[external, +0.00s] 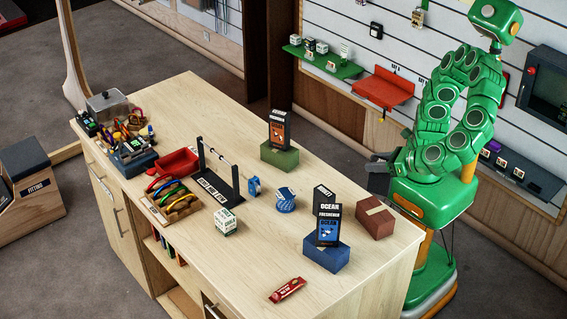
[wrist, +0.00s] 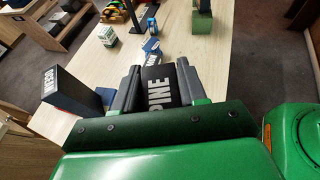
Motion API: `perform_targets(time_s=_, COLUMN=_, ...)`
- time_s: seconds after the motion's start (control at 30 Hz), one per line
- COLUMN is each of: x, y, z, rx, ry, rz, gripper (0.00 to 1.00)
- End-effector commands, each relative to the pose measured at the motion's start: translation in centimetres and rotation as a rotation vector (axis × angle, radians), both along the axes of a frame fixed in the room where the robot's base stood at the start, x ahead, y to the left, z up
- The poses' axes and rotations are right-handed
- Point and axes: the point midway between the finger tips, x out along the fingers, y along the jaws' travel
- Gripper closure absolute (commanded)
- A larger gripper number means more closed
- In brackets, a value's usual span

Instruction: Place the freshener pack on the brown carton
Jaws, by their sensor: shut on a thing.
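My gripper (external: 386,172) is above and behind the brown carton (external: 376,218) in the external view, close to the table's right edge. In the wrist view my gripper (wrist: 160,92) is shut on a dark freshener pack (wrist: 158,88) with "PINE" in white letters. In the external view the held pack is hard to tell apart from the dark fingers. The carton has a lighter tape strip and an empty top. It cannot be made out in the wrist view.
A dark Ocean freshener pack (external: 328,222) stands on a blue box (external: 325,256), left of the carton. Another pack (external: 279,130) stands on a green box (external: 288,157). A blue-white tin (external: 286,200) and a red-wrapped bar (external: 287,290) are on the table (external: 240,275).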

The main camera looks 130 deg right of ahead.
Motion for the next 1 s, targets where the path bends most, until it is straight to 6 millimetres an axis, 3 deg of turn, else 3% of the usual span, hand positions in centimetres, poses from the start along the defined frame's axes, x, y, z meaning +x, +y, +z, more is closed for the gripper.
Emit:
perform_targets(time_s=0.73, x=-0.1, y=0.1, z=-7.6, rx=-0.003, ry=0.001, rz=0.002, gripper=0.91)
perform_targets(time_s=1.0, x=-0.1, y=0.1, z=-7.9, rx=-0.001, ry=0.0, rz=0.001, gripper=0.91)
